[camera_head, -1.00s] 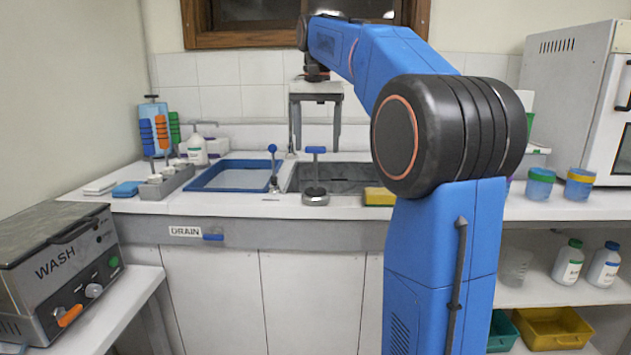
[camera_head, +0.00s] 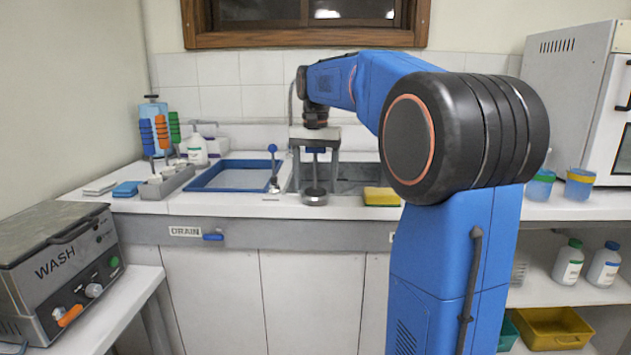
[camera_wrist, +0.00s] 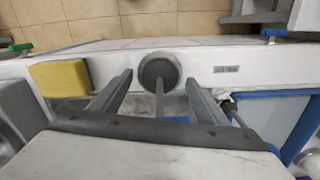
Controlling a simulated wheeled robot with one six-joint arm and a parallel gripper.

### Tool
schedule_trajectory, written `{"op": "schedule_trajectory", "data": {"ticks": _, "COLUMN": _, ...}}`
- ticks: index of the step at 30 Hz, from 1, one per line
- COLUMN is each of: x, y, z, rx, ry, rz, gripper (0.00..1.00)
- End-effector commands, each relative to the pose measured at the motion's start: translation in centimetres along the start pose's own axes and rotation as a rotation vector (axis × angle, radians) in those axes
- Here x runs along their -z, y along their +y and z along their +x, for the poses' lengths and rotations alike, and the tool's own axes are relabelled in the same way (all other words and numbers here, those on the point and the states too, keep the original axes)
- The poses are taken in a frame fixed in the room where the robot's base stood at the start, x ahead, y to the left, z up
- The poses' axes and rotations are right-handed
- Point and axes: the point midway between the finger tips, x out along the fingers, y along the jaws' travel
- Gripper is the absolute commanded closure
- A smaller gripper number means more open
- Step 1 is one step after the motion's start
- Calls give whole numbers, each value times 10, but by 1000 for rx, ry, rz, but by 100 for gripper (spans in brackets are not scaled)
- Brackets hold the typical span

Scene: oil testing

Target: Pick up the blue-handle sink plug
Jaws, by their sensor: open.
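The blue-handle sink plug (camera_head: 314,198) stands upright on the front rim of the sink, a round grey disc with a thin stem and a blue crossbar on top. In the wrist view, its disc (camera_wrist: 158,70) lies beyond the fingertips and its stem runs between the fingers. A bit of the blue handle shows at the palm edge; the rest is hidden. My gripper (camera_head: 315,180) is open and points down over the plug, one finger on each side. It also shows in the wrist view (camera_wrist: 159,80), with gaps between both fingers and the stem.
A yellow sponge (camera_head: 381,196) lies right of the plug. A blue-headed lever (camera_head: 273,165) stands close on the left, beside a blue-rimmed tray (camera_head: 232,175). The sink basin (camera_head: 360,178) is behind. The DRAIN handle (camera_head: 213,237) is on the counter front.

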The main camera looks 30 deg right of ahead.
Motion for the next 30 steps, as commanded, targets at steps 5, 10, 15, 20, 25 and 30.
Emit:
{"op": "schedule_trajectory", "data": {"ticks": 5, "x": 0, "y": 0, "z": 1, "rx": 0, "ry": 0, "rz": 0, "gripper": 32}}
{"op": "schedule_trajectory", "data": {"ticks": 10, "x": 0, "y": 0, "z": 1, "rx": 0, "ry": 0, "rz": 0, "gripper": 56}}
{"op": "schedule_trajectory", "data": {"ticks": 15, "x": 0, "y": 0, "z": 1, "rx": 0, "ry": 0, "rz": 0, "gripper": 77}}
{"op": "schedule_trajectory", "data": {"ticks": 20, "x": 0, "y": 0, "z": 1, "rx": 0, "ry": 0, "rz": 0, "gripper": 77}}
{"op": "schedule_trajectory", "data": {"ticks": 25, "x": 0, "y": 0, "z": -9, "rx": 0, "ry": 1, "rz": 0, "gripper": 77}}
{"op": "schedule_trajectory", "data": {"ticks": 30, "x": 1, "y": 0, "z": -37, "rx": 2, "ry": 3, "rz": 0, "gripper": 77}}
